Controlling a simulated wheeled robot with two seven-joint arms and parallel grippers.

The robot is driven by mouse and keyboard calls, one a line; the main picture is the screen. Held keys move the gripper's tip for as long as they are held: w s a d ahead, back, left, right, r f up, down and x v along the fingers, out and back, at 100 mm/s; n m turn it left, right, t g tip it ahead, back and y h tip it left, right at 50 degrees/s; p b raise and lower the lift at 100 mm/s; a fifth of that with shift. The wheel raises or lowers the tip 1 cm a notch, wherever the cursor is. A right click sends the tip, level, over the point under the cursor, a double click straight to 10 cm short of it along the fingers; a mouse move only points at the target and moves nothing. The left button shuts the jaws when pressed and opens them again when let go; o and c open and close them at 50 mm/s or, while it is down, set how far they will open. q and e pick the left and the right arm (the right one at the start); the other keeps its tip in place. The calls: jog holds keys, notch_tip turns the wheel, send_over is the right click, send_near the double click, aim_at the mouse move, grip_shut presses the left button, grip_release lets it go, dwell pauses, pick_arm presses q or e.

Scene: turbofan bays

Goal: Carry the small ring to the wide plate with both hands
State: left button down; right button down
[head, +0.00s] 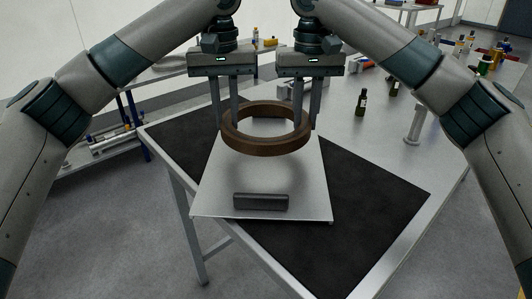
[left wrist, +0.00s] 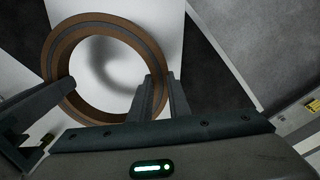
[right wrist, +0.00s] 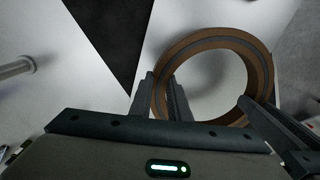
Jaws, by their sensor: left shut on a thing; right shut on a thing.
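The small ring (head: 266,146) is a brown band held level in the middle of the head view. It also shows in the left wrist view (left wrist: 68,44) and the right wrist view (right wrist: 262,66). My left gripper (head: 228,124) is shut on the ring's left side. My right gripper (head: 304,126) is shut on its right side. The wide plate (head: 217,200) is a light grey square below the ring, with a dark bar (head: 260,201) near its front edge. The ring appears to be above the plate, with a shadow beneath it.
The plate lies on a black mat (head: 370,200) on a grey table. Dark bottles (head: 361,103) and a grey post (head: 415,124) stand to the right. A shelf with parts (head: 105,135) is at the left. More bottles stand at the back right.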

aim_at(230, 152)
pick_arm(q)
jog(key=shift+f+b, duration=0.3)
jog(key=shift+f, duration=0.25)
pick_arm(e)
jog(key=shift+f, duration=0.55)
pick_arm(q)
jog(key=shift+f, duration=0.25)
pick_arm(e)
jog(key=shift+f, duration=0.25)
